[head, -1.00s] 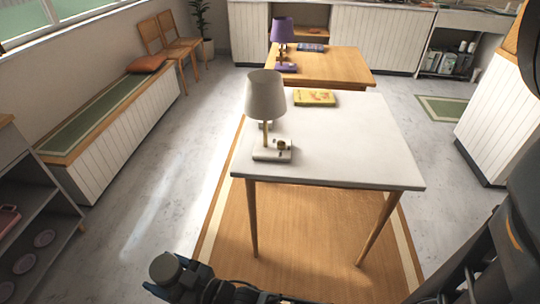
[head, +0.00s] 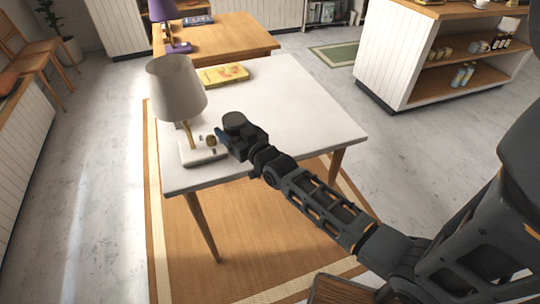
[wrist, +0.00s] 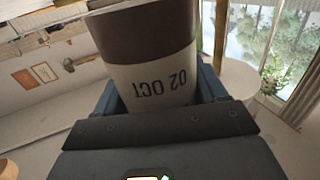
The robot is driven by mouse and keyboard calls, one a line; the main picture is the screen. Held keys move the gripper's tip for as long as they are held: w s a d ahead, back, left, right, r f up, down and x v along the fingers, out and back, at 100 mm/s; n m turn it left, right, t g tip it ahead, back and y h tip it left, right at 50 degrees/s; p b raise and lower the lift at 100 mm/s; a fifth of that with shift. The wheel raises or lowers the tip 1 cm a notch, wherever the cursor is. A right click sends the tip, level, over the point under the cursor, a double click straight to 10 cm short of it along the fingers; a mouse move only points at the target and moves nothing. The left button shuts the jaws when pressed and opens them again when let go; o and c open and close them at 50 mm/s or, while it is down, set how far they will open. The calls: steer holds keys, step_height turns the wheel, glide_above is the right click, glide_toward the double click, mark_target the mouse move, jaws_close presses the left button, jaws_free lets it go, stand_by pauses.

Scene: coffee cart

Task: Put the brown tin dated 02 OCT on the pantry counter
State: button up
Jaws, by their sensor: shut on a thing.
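My gripper (head: 222,140) is at the lamp end of the white table in the head view. In the wrist view my gripper (wrist: 160,92) is shut on the tin (wrist: 148,55), one blue finger on each side. The tin has a brown band and a cream band reading 02 OCT, upside down in the picture.
The white table (head: 290,100) bears a grey-shaded lamp (head: 178,88) close to my gripper and a yellow book (head: 222,75). A wooden table (head: 225,32) with a purple lamp (head: 163,12) stands behind. Grey floor lies open between the white table and the shelved counter.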

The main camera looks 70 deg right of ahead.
steer(key=s+d+r+m+g+h+b, duration=0.1)
steer(key=s+d+r+m+g+h, duration=0.15)
steer(key=s+d, duration=0.5)
steer(key=s+d+r+m+g+h+b, duration=0.15)
steer(key=s+d+r, duration=0.3)
steer(key=d, duration=0.55)
steer(key=shift+h, duration=0.3)
steer(key=shift+w+a+f+p, duration=0.4)
steer(key=shift+w+a+f, duration=0.15)
steer(key=shift+a+f, duration=1.25)
steer(key=shift+w+a+f+p, duration=0.4)
steer(key=shift+w+a+f, duration=0.2)
steer(key=shift+a+f, duration=1.2)
steer(key=shift+w+a+f+p, duration=0.4)
steer(key=shift+w+a+f, duration=0.15)
steer(key=shift+a+f, duration=1.25)
steer(key=shift+d+f, duration=0.15)
steer(key=shift+d, duration=0.05)
steer(key=shift+f, duration=0.15)
steer(key=o, duration=1.3)
